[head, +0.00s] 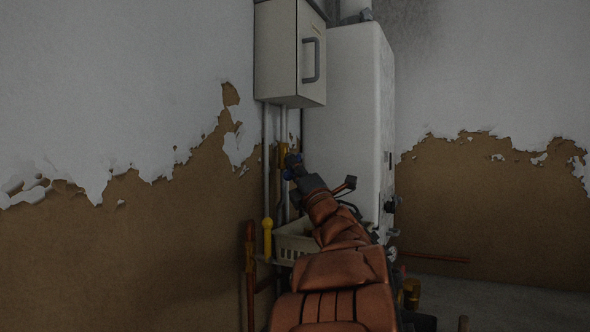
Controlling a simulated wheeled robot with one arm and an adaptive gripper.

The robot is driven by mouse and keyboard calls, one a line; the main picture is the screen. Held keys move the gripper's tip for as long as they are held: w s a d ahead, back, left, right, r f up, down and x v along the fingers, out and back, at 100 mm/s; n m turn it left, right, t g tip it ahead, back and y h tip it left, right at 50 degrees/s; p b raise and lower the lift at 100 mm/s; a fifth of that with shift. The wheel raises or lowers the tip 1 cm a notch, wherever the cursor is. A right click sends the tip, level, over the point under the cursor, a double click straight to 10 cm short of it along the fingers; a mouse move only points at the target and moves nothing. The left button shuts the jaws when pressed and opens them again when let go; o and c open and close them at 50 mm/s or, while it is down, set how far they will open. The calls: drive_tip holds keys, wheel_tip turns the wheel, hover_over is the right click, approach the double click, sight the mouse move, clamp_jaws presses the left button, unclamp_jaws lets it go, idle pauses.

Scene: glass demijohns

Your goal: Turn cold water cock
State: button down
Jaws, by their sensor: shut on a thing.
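My gripper (297,172) is at the end of my reddish-brown arm, reaching up to the pipes in the corner. It is shut on a small blue cock handle (289,174), beside a yellow fitting (283,155) on a vertical pipe. The gripper and arm hide part of the handle and the pipe below, so the handle's exact angle cannot be told.
A white box cabinet (292,60) with a grey handle hangs above my gripper. A tall white boiler-like unit (345,110) stands right of it. A yellow-handled fitting (267,236), a pale basket (292,246) and copper pipes (249,270) are below. Peeling walls flank the corner.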

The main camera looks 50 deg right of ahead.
drive_tip(key=c, duration=1.2)
unclamp_jaws()
drive_tip(key=shift+o, duration=0.2)
drive_tip(key=v, duration=1.2)
drive_tip(key=shift+c, duration=0.2)
